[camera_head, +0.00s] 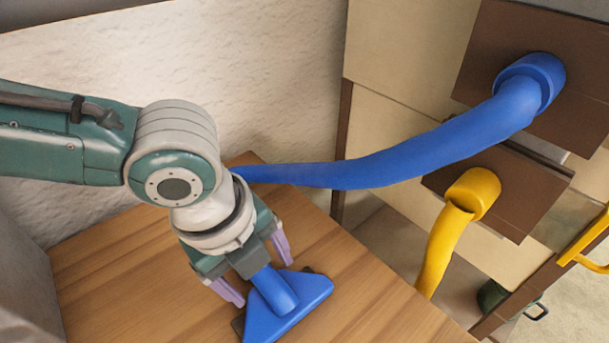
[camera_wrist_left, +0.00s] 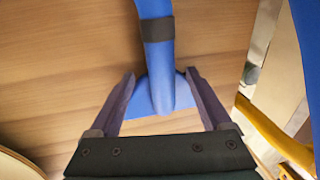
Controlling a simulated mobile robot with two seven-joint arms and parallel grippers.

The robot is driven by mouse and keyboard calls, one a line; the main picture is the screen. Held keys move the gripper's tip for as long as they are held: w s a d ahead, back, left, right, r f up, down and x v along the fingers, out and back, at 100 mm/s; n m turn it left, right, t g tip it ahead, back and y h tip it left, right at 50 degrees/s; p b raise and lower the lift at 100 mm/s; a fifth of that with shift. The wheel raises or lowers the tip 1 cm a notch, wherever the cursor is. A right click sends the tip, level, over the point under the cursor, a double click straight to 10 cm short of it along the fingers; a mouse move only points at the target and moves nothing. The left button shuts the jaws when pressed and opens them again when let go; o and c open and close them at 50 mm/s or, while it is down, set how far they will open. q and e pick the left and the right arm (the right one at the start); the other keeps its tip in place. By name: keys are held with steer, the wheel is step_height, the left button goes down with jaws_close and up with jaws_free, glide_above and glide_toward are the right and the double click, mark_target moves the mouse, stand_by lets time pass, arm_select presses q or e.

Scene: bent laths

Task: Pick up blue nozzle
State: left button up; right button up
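The blue nozzle (camera_head: 296,303) lies on the wooden table top near its front, with a wide flared head and a round neck. My left gripper (camera_head: 257,268) is over its neck, pointing down, with purple fingers spread on either side. In the left wrist view the nozzle (camera_wrist_left: 160,92) shows between the open fingers (camera_wrist_left: 160,72), and its neck runs up the picture with a dark band around it. I cannot tell whether either finger touches it. In the head view the upper neck is hidden behind my gripper. My right gripper is not in view.
A blue hose (camera_head: 400,168) runs from a brown panel (camera_head: 585,45) at upper right to behind my left wrist. A yellow hose (camera_head: 440,250) hangs right of the wooden table (camera_head: 110,285). A rough pale wall (camera_head: 260,60) stands behind. The table's left part is clear.

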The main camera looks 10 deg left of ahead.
arm_select(q)
jaws_close()
stand_by(0.4)
stand_by(0.4)
step_height(320, 180, up, 20)
steer(key=p, duration=0.2)
